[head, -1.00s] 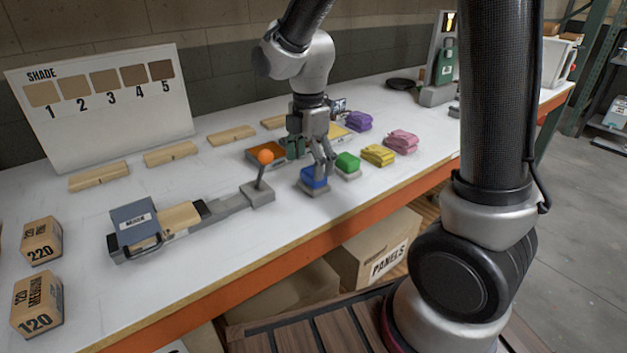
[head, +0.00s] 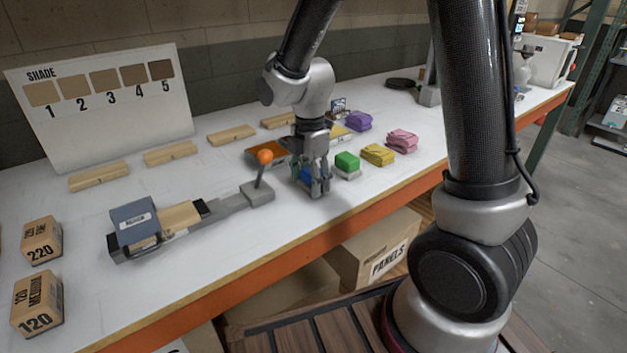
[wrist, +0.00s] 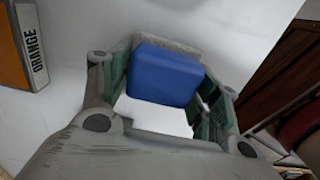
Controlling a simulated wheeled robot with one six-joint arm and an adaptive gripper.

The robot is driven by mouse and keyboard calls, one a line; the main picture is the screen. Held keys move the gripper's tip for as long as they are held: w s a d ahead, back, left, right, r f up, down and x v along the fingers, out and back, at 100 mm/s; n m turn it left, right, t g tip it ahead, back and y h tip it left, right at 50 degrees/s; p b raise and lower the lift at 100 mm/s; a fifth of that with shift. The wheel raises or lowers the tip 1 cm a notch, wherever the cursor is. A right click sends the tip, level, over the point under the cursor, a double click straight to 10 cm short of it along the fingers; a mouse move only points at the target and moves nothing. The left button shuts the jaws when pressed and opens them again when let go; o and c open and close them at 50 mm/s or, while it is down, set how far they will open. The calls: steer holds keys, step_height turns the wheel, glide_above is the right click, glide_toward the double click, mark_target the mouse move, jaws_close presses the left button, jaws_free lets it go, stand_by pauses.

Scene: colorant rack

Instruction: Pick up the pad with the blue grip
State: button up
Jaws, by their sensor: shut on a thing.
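The pad with the blue grip (head: 307,175) is at the middle of the bench, mostly hidden behind my gripper's fingers in the head view. In the wrist view its blue grip (wrist: 164,76) sits between the fingers, with a strip of grey pad showing behind it. My gripper (head: 311,187) points down and is shut on the blue grip; in the wrist view the fingers (wrist: 166,95) flank it on both sides. The pad appears at bench level; I cannot tell whether it touches the surface.
A pad with a green grip (head: 347,162) stands close to the right. A lever with an orange ball (head: 265,157) stands close to the left. The orange tray (wrist: 12,50) is behind. The bench front edge is near.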

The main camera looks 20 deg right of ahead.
step_height(320, 180, up, 10)
steer(key=shift+r, duration=0.1)
stand_by(0.4)
steer(key=shift+o, duration=0.9)
steer(key=shift+c, duration=0.5)
